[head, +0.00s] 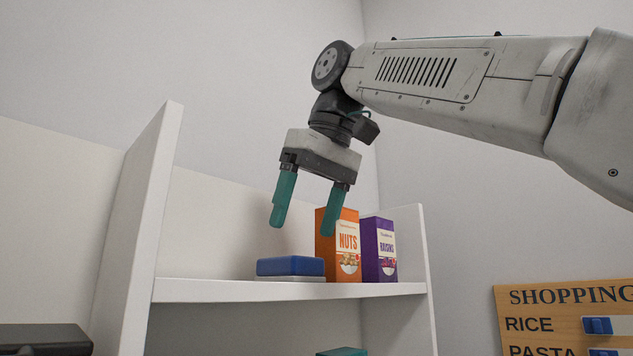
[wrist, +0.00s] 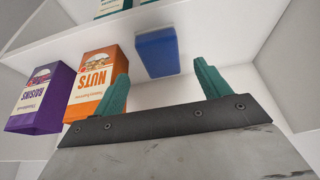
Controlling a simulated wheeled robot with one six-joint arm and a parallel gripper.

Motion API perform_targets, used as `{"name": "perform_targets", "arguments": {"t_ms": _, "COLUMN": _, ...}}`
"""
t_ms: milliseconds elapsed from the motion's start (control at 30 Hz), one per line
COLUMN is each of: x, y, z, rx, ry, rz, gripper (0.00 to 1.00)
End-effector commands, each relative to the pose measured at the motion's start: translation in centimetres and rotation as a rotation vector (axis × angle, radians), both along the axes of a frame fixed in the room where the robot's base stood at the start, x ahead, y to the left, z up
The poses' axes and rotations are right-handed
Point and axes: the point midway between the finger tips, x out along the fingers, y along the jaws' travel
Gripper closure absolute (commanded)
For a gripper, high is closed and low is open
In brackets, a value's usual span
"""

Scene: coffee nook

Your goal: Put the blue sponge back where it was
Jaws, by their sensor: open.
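The blue sponge (head: 290,266) lies flat on the top shelf, on a thin pale layer, just left of the orange nuts box. It also shows in the wrist view (wrist: 157,53), ahead of the fingers. My gripper (head: 307,222) has two teal fingers spread apart and empty. It hangs above the shelf, over the sponge and the nuts box, apart from the sponge. In the wrist view my gripper (wrist: 160,85) frames the sponge between its fingertips.
The orange nuts box (head: 338,246) and the purple raisins box (head: 379,250) stand side by side on the white shelf (head: 200,290). The shelf's left part is clear. A shopping board (head: 560,300) is at lower right. A dark object (head: 42,338) is at lower left.

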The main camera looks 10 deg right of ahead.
Motion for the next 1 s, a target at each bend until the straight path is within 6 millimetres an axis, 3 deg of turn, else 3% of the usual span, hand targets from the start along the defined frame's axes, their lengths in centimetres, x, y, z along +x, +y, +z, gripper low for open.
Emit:
{"name": "perform_targets", "arguments": {"t_ms": 200, "x": -1.1, "y": -0.8, "z": 3.5, "rx": 0.001, "ry": -0.001, "rz": -0.001, "gripper": 0.24}}
{"name": "perform_targets", "arguments": {"t_ms": 400, "x": -1.7, "y": -1.2, "z": 4.9, "rx": 0.002, "ry": -0.002, "rz": 0.000, "gripper": 0.24}}
{"name": "perform_targets", "arguments": {"t_ms": 833, "x": -1.8, "y": -1.3, "z": 5.0, "rx": 0.002, "ry": -0.001, "rz": -0.003, "gripper": 0.24}}
{"name": "perform_targets", "arguments": {"t_ms": 1000, "x": -1.6, "y": -2.4, "z": 3.2, "rx": 0.005, "ry": 0.034, "rz": -0.036, "gripper": 0.24}}
